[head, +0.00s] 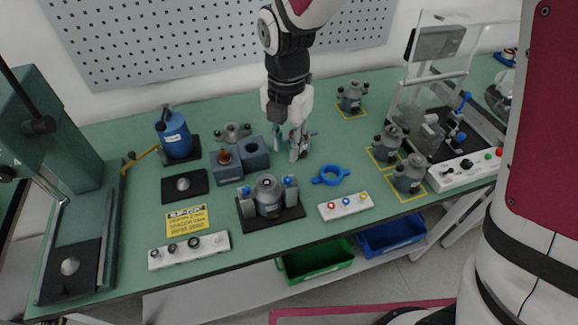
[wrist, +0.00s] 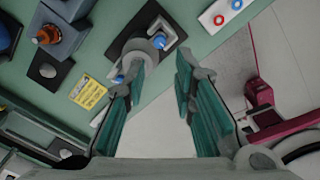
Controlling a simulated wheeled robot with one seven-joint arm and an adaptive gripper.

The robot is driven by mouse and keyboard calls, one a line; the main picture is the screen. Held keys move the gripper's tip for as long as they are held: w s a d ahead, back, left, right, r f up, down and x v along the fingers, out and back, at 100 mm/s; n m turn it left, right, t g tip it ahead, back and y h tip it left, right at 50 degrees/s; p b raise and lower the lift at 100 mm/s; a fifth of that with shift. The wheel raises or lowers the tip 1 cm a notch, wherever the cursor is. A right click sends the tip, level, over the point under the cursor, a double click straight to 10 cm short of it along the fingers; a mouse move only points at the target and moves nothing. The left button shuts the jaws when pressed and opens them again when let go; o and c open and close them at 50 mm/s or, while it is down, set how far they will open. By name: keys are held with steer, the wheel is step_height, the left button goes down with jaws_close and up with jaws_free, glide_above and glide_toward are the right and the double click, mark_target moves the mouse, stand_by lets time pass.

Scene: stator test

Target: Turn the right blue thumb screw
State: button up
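The grey stator (head: 268,197) stands upright on a black fixture base (head: 290,214), between two grey brackets. The right blue thumb screw (head: 288,181) sits at the top of the right bracket, and the left blue thumb screw (head: 247,183) on the left one. In the wrist view the right blue thumb screw (wrist: 158,41) shows beyond the fingertips, and the left one (wrist: 118,79) lies beside a finger. My gripper (head: 290,142) is open and empty, behind and above the fixture in the head view. One finger partly hides the fixture in the wrist view.
A panel with coloured rings (head: 345,206) and a blue ring with handles (head: 330,175) lie right of the fixture. Grey blocks (head: 228,169) stand behind left. A yellow label (head: 187,220) lies left. Green (head: 315,262) and blue (head: 390,235) bins sit below the front edge.

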mark_target(287, 178)
step_height(287, 178, down, 11)
steer(key=shift+f+p, duration=0.1)
steer(key=shift+p, duration=0.3)
jaws_close()
